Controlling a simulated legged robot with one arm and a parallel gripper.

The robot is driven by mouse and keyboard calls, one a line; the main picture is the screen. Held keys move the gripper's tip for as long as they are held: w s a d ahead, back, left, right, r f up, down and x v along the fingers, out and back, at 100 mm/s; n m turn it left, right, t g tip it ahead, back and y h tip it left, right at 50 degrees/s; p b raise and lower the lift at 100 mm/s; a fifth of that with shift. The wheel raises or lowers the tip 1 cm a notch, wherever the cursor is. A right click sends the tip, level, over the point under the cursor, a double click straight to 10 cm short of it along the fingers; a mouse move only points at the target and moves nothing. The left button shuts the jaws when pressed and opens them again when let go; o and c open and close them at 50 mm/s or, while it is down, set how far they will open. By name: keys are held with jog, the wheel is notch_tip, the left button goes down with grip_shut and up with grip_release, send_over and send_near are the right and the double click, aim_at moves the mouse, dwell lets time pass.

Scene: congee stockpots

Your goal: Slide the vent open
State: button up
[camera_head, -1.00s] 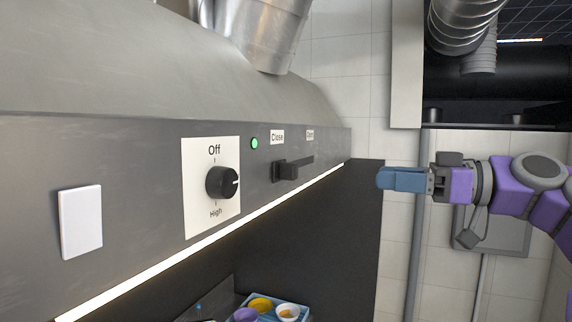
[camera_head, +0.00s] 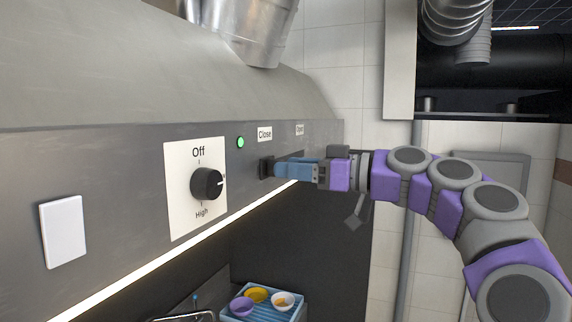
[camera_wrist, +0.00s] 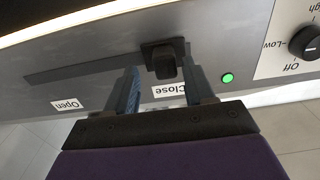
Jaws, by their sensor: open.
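The vent slider is a small black knob (camera_head: 266,168) on the front panel of the grey hood. It stands at the end of its dark slot by the "Close" label (camera_head: 265,134); the "Open" label (camera_head: 299,130) is farther right. In the wrist view the knob (camera_wrist: 164,62) shows between the two blue fingers of my gripper (camera_wrist: 162,88), with the slot (camera_wrist: 90,72) running left towards "Open" (camera_wrist: 66,103). My gripper (camera_head: 285,169) is open, its fingers on either side of the knob. I cannot tell whether either finger touches it.
A rotary knob (camera_head: 207,183) marked Off to High, a green light (camera_head: 240,142) and a white plate (camera_head: 63,231) sit left on the panel. A lit strip (camera_head: 180,257) runs along the hood's lower edge. A blue tray (camera_head: 262,315) with bowls is below.

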jog(key=shift+d, duration=0.1)
jog(key=shift+w+a, duration=0.1)
jog(key=shift+a, duration=1.15)
jog(key=shift+c, duration=0.2)
jog(key=shift+a, duration=0.15)
jog(key=shift+c, duration=1.5)
jog(key=shift+w+d+f, duration=0.1)
jog(key=shift+d, duration=0.1)
jog(key=c, duration=0.3)
grip_shut()
